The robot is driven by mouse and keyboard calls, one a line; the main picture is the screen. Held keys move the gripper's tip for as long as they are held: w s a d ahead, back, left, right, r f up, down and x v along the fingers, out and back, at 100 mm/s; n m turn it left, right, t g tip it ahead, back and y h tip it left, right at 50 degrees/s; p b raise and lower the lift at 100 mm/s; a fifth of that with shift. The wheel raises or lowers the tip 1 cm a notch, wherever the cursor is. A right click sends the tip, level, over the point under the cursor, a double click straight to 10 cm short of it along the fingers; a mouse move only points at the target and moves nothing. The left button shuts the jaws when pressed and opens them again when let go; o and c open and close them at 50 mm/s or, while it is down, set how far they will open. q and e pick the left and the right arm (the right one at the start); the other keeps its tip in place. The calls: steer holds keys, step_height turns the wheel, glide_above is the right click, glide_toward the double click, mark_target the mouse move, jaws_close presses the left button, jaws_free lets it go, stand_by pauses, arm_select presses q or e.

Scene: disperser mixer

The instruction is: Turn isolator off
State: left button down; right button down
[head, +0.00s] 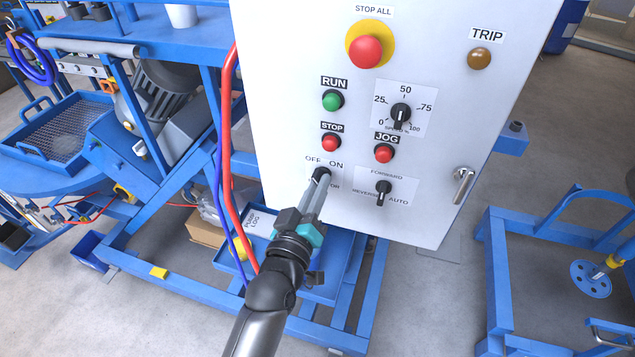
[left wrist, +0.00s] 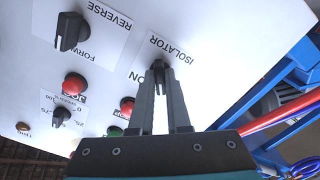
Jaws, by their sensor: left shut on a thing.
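The isolator knob (head: 321,172) is a small black rotary switch at the lower left of the white control panel (head: 420,30), under the OFF and ON labels. My left gripper (head: 318,184) reaches up to it from below, with its fingertips shut on the knob. In the left wrist view, the dark knob (left wrist: 158,64) sits between the two grey fingertips (left wrist: 160,82), beside the ISOLATOR label. The fingers hide part of the label and the knob, so I cannot tell which way the knob points. My right gripper is not in view.
Close by on the panel are the red STOP button (head: 331,142), the red JOG button (head: 384,153) and the FORWARD/REVERSE/AUTO knob (head: 383,190). A silver door handle (head: 463,186) sits at the lower right. Red and blue hoses (head: 228,170) hang left of the panel.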

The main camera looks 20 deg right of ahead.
arm_select(q)
steer(key=shift+n, duration=0.6)
steer(key=c, duration=0.9)
jaws_free()
steer(key=shift+s, duration=0.1)
steer(key=b+v, duration=0.1)
steer(key=v, duration=1.4)
steer(key=shift+a, duration=0.15)
steer(key=shift+f, duration=0.1)
